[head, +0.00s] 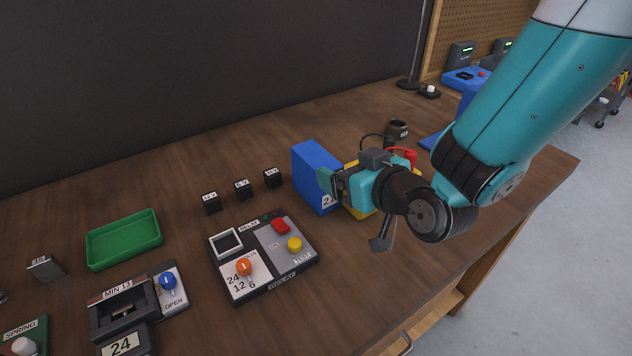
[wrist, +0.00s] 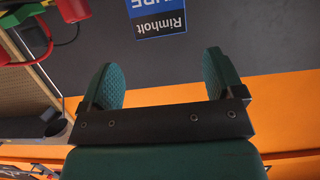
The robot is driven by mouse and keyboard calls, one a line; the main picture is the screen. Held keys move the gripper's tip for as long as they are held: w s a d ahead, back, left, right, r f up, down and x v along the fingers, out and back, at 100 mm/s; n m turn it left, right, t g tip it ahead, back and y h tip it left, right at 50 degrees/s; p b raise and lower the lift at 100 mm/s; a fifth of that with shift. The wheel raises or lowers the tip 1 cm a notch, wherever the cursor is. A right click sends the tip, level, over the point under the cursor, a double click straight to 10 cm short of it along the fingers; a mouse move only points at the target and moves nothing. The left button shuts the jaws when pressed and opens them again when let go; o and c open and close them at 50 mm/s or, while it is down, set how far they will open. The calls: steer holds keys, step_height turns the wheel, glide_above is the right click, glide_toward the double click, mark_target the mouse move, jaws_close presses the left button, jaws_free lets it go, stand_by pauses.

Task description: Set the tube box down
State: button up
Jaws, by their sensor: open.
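A blue box (head: 318,170) stands upright on the wooden bench in the head view; I take it for the tube box. Its white label starts with a 2 and is partly hidden by my gripper. My gripper (head: 331,185) overlaps the box's right side in that view; whether they touch, I cannot tell. In the wrist view my gripper (wrist: 160,75) is open, its two green pads well apart and nothing held between them. Beyond them is a dark grey surface with a blue and black "Rimholt" label (wrist: 160,20), of which "UBE" also shows.
A relay panel (head: 264,255) lies in front of the box, with several small black blocks (head: 242,189) behind it. A green tray (head: 124,238) stands at left. A yellow thing (head: 361,209) and a dark cup (head: 397,129) are near my wrist. Bare bench lies at the back left.

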mark_target(318, 158)
steer(key=p+x, duration=0.2)
steer(key=x, duration=0.6)
steer(key=shift+a+f+p, duration=0.25)
steer(key=shift+p, duration=0.15)
steer(key=shift+c, duration=0.2)
steer(key=shift+s, duration=0.1)
steer(key=c, duration=1.4)
jaws_close()
steer(key=shift+r, duration=0.1)
steer(key=shift+r, duration=0.1)
